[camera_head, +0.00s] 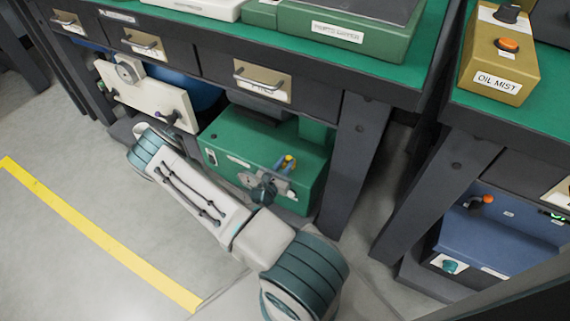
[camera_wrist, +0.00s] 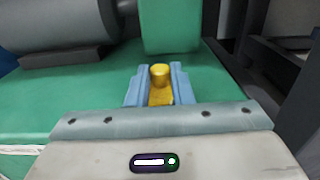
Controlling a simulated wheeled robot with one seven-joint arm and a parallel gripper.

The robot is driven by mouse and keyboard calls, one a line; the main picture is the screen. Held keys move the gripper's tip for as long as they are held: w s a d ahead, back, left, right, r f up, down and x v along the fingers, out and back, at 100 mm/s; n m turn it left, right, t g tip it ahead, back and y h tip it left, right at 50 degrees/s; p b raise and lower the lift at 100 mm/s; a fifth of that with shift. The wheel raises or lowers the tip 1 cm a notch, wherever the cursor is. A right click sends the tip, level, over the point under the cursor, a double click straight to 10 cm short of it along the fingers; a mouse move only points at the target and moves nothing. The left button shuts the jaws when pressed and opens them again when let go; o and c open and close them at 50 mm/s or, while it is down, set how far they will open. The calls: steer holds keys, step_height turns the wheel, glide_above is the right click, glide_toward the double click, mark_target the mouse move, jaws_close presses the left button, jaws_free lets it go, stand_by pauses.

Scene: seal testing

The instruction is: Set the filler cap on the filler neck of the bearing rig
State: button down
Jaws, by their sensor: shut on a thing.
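The bearing rig seems to be the green housing (camera_head: 235,133) under the bench; its green top (camera_wrist: 85,100) fills much of the wrist view. My gripper (camera_wrist: 160,88) is shut on a yellow piece with a round knob, which I take for the filler cap (camera_wrist: 160,74). The cap stands between the two light blue fingers. In the head view, the cap (camera_head: 290,161) and my gripper (camera_head: 282,167) show small at the housing's front right. I cannot make out the filler neck, nor whether the cap touches anything below it.
A grey cylinder (camera_wrist: 60,22) and an upright green block (camera_wrist: 170,25) stand behind the cap. The bench overhangs the rig, with a dark leg (camera_head: 350,150) close on its right. A cream panel unit (camera_head: 145,98) stands left. Open floor (camera_head: 80,240) lies in front.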

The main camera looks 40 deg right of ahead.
steer(key=c, duration=1.3)
jaws_free()
steer(key=shift+f, duration=0.1)
steer(key=shift+a+r, duration=0.1)
steer(key=shift+r, duration=0.1)
steer(key=p+v, duration=0.3)
steer(key=v, duration=0.8)
steer(key=s+a+r+m+g+y, duration=0.2)
steer(key=a+r+m+y, duration=0.3)
steer(key=r, duration=0.6)
steer(key=s+a+r+m+g+y, duration=0.1)
steer(key=s+a+r+m+y, duration=0.3)
steer(key=r+m, duration=0.5)
steer(key=s+a+r+m+g+y, duration=0.2)
steer(key=a+r+m+y, duration=0.5)
steer(key=r, duration=0.6)
steer(key=shift+s+r+m+g+y, duration=0.35)
steer(key=shift+s+m, duration=0.1)
steer(key=shift+m, duration=0.15)
